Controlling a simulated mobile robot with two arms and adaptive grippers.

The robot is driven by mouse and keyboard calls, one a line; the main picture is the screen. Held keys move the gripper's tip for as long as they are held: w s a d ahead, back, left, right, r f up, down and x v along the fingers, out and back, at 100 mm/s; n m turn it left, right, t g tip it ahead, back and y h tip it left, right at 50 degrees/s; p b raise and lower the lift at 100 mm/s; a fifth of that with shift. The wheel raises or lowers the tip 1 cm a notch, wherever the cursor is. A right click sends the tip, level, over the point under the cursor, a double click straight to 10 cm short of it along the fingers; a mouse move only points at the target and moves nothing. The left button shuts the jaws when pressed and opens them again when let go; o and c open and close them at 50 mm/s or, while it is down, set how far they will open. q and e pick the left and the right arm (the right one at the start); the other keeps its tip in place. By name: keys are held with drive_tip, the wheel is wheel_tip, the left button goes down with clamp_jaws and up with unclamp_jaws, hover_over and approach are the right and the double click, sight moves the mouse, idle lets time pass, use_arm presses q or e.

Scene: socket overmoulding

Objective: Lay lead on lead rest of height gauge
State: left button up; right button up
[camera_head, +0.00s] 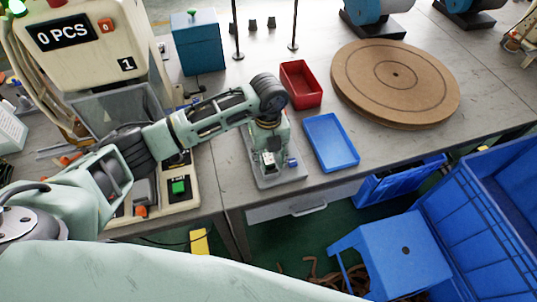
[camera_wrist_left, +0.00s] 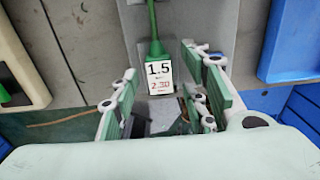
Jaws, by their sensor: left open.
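What looks like the height gauge stands on a grey base plate (camera_head: 262,180) near the front edge of the table. In the left wrist view, a white label (camera_wrist_left: 160,78) reading 1.5 and 2.30 sits under a green stem (camera_wrist_left: 153,28) on that plate. My left gripper (camera_head: 267,150) is over the plate, pointing down. In the left wrist view its two fingers (camera_wrist_left: 160,100) are apart, one on each side of the label, with nothing clearly held. The lead rest is not clearly seen. I cannot make out a lead at the gauge. My right gripper is not in view.
A blue tray (camera_head: 331,143) lies right of the gauge, with a red bin (camera_head: 300,84) behind it. A round brown turntable (camera_head: 395,82) is further right. A machine with a "0 PCS" display (camera_head: 62,35) stands left. A blue stool (camera_head: 400,250) is on the floor.

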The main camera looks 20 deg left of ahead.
use_arm(q)
drive_tip(key=shift+r, duration=0.5)
wheel_tip(320, 180, up, 11)
drive_tip(key=b, duration=0.2)
drive_tip(key=shift+r+b, duration=0.2)
drive_tip(key=shift+b, duration=0.15)
